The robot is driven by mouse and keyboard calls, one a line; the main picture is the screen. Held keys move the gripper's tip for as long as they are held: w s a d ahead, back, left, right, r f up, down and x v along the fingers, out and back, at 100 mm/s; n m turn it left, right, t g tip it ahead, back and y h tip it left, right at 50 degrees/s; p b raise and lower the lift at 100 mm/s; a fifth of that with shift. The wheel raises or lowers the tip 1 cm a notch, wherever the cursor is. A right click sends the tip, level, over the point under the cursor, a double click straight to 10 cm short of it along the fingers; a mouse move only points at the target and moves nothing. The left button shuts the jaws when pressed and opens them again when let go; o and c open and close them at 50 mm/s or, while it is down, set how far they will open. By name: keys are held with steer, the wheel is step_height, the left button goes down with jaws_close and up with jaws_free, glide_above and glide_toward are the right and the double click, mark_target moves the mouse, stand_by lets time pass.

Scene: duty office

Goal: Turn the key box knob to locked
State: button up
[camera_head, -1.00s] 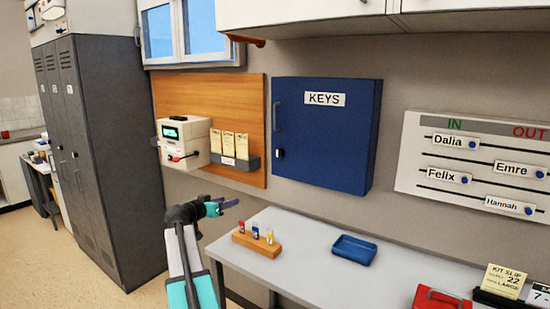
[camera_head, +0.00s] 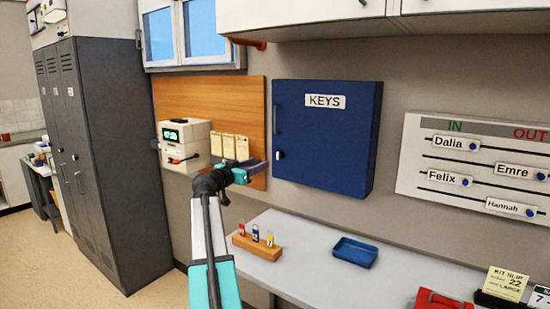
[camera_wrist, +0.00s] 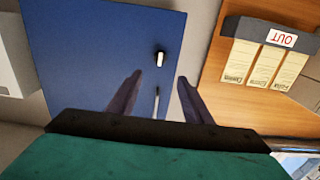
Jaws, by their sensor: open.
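The blue key box (camera_head: 328,138) labelled KEYS hangs on the wall with its door shut. Its small knob (camera_head: 279,155) sits low on the door's left side, below the door handle (camera_head: 276,117). In the wrist view the box door (camera_wrist: 100,50) fills the left half, and the knob (camera_wrist: 159,58) shows light with a dark base, just beyond the fingertips. My gripper (camera_head: 262,166) is open and empty, a little left of and below the knob, apart from it. In the wrist view my gripper's fingers (camera_wrist: 159,78) point at the door, either side of the handle (camera_wrist: 156,100).
A card rack (camera_head: 235,160) on a wooden board is close behind my gripper, beside a white time clock (camera_head: 184,143). Below are a desk (camera_head: 300,235) with a wooden key-tag block (camera_head: 257,245) and a blue tray (camera_head: 355,251). An IN/OUT board (camera_head: 475,165) hangs right.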

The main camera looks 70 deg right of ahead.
mark_target(277, 156)
steer(key=p+x, duration=0.4)
steer(key=x, duration=0.9)
steer(key=shift+d, duration=0.25)
steer(key=c, duration=0.9)
steer(key=shift+a, duration=0.25)
steer(key=shift+c, duration=0.8)
steer(key=shift+d, duration=0.2)
